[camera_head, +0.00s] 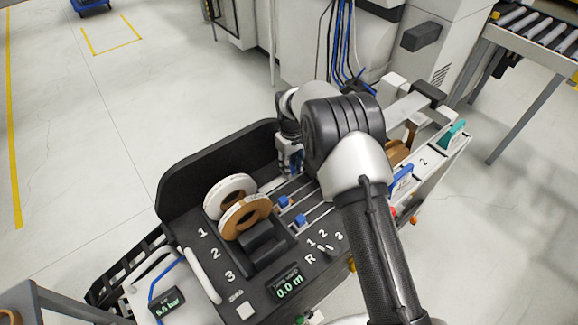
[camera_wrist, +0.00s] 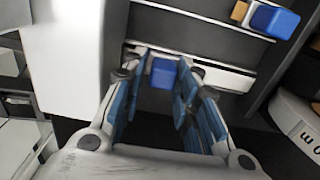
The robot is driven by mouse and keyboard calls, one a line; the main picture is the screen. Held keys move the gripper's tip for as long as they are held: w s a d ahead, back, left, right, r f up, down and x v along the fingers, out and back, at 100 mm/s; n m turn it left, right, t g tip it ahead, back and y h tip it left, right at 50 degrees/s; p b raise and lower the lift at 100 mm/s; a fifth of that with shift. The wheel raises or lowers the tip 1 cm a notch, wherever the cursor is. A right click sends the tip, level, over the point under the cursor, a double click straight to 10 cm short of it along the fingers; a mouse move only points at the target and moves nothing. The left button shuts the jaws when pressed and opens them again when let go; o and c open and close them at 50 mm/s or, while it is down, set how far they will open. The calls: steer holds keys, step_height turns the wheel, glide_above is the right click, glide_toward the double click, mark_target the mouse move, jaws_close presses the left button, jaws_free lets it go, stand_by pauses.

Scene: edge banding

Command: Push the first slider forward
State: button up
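My gripper (camera_head: 291,165) points down over the far end of the slider rails on the dark panel. In the wrist view my gripper (camera_wrist: 161,80) has its two blue-padded fingers apart. A blue slider block (camera_wrist: 163,72) shows between the fingertips, on a light rail; no contact is clear. In the head view this block is hidden by my gripper or arm. Two other blue sliders, the nearer-to-gripper one (camera_head: 284,201) and the lower one (camera_head: 300,220), sit on rails beside the numbers 1, 2, 3.
A white roll (camera_head: 222,188) and a brown roll (camera_head: 242,222) of edge band stand left of the rails. A black curved guard (camera_head: 190,165) rises behind them. Another blue slider (camera_wrist: 273,20) shows at the wrist view's upper right. My arm covers the panel's right part.

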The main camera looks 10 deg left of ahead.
mark_target(292, 166)
steer(key=shift+o, duration=0.3)
step_height(292, 166, up, 12)
stand_by(0.6)
steer(key=shift+d, duration=0.1)
stand_by(0.3)
steer(key=s+d+r+m+t, duration=0.1)
steer(key=s+d+r+m, duration=0.1)
steer(key=s+d+r, duration=0.4)
steer(key=s+d+r+m, duration=0.1)
steer(key=d+r, duration=0.3)
steer(key=r, duration=0.3)
steer(key=s+d+r+m+t, duration=0.1)
steer(key=s+d+r+m, duration=0.1)
steer(key=s+d+r, duration=0.4)
steer(key=s+d+m+t, duration=0.1)
steer(key=s+d, duration=0.3)
steer(key=s, duration=0.6)
steer(key=s+d+m+t, duration=0.1)
steer(key=s+d+m, duration=0.3)
steer(key=s, duration=0.7)
steer(key=shift+s+d+r+t, duration=0.25)
steer(key=shift+d+r+t, duration=0.05)
steer(key=shift+d, duration=0.45)
